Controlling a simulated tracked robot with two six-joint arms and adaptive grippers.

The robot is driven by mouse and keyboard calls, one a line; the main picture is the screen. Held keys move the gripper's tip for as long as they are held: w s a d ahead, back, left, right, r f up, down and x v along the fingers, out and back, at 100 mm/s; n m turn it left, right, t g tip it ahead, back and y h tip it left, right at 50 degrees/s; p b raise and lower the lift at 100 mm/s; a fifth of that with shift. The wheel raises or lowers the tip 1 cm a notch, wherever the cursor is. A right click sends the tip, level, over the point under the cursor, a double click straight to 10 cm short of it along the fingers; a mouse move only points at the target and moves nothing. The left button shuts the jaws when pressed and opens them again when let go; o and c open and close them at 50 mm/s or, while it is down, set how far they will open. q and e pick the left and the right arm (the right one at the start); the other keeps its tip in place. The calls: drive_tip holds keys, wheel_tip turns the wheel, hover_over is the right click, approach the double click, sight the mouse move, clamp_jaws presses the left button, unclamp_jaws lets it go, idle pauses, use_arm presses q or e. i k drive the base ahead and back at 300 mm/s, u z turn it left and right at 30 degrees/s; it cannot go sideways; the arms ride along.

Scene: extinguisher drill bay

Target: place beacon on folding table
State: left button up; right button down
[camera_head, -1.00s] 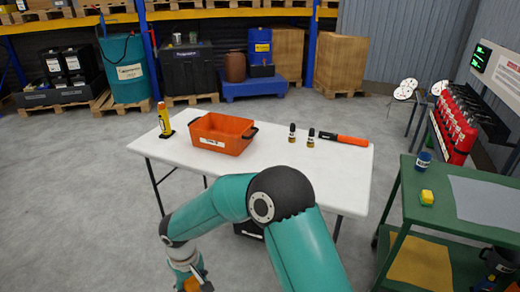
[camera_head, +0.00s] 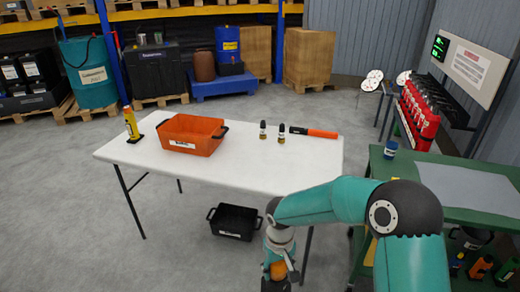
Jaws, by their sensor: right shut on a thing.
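The white folding table (camera_head: 225,175) stands ahead of me, its top mostly bare at the front. My right gripper (camera_head: 280,279) is at the bottom of the head view, low in front of the table's near edge. It is shut on an orange, rounded thing (camera_head: 279,270), which seems to be the beacon. The gripper and the bottom edge of the picture hide much of it. It is apart from the tabletop. My left gripper is not in view.
A black crate (camera_head: 234,221) lies beneath. A green cart (camera_head: 478,217) with a blue cup (camera_head: 390,150) stands at right.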

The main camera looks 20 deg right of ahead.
sight(258, 162)
drive_tip(key=z, duration=0.2)
drive_tip(key=i, duration=0.9)
drive_tip(key=z, duration=0.05)
